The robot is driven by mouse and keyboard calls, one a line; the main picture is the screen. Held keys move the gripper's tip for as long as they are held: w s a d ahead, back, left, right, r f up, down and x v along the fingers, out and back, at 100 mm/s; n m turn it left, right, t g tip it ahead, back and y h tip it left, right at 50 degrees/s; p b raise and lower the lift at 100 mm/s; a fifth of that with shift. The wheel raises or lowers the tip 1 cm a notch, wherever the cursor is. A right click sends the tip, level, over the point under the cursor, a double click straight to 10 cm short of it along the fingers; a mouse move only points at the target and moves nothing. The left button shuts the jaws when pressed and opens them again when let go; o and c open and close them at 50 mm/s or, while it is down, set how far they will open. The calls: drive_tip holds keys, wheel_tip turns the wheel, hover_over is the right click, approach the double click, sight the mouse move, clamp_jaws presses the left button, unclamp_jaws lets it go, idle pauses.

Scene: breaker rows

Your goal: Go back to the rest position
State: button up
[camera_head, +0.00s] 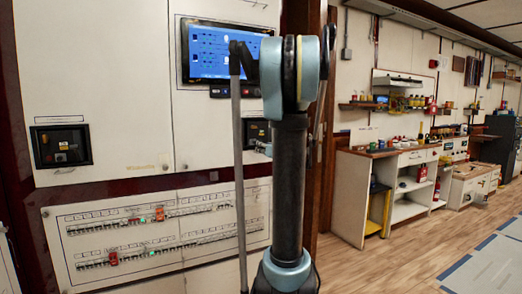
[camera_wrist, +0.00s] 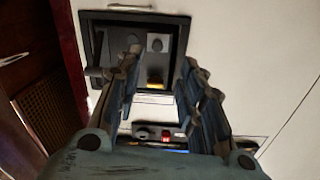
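My gripper (camera_wrist: 160,75) shows in the wrist view with its two fingers apart and nothing seen between them. Behind the fingers is a black recessed unit (camera_wrist: 158,47) in a white cabinet front, with a grey panel and a yellow label. I cannot tell the gap between the fingertips and the unit. In the head view my arm stands upright in front of the cabinet, and my gripper cannot be made out there.
A lit blue screen (camera_head: 212,52) is on the white cabinet, partly behind my arm. Breaker rows (camera_head: 150,238) with red and green marks run below. A second black unit (camera_head: 61,146) is at left. Workbenches (camera_head: 352,197) stand at right, with open wooden floor (camera_head: 400,262) before them.

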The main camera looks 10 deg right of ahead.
drive_tip(key=shift+s, duration=0.2)
drive_tip(key=s+a+f+n+g+y, duration=0.1)
drive_tip(key=s+a+f+g, duration=0.3)
drive_tip(key=s+a+f, duration=0.55)
drive_tip(key=s+a+f+n+g+y, duration=0.2)
drive_tip(key=s+a+f+g, duration=0.4)
drive_tip(key=s, duration=0.6)
drive_tip(key=s+d+f+m+g+h, duration=0.1)
drive_tip(key=s+d+f+h, duration=0.1)
drive_tip(key=s+f, duration=0.2)
drive_tip(key=s+d+f+m+g+h, duration=0.1)
drive_tip(key=s+f, duration=0.3)
drive_tip(key=s, duration=0.7)
drive_tip(key=s+d+f+m+g+h, duration=0.1)
drive_tip(key=s+d+f+g+h, duration=0.1)
drive_tip(key=s+f, duration=0.3)
drive_tip(key=s+g+h, duration=0.1)
drive_tip(key=s, duration=0.1)
drive_tip(key=shift+s+d+h, duration=0.3)
drive_tip(key=shift+s+h, duration=0.1)
drive_tip(key=shift+w+f, duration=0.1)
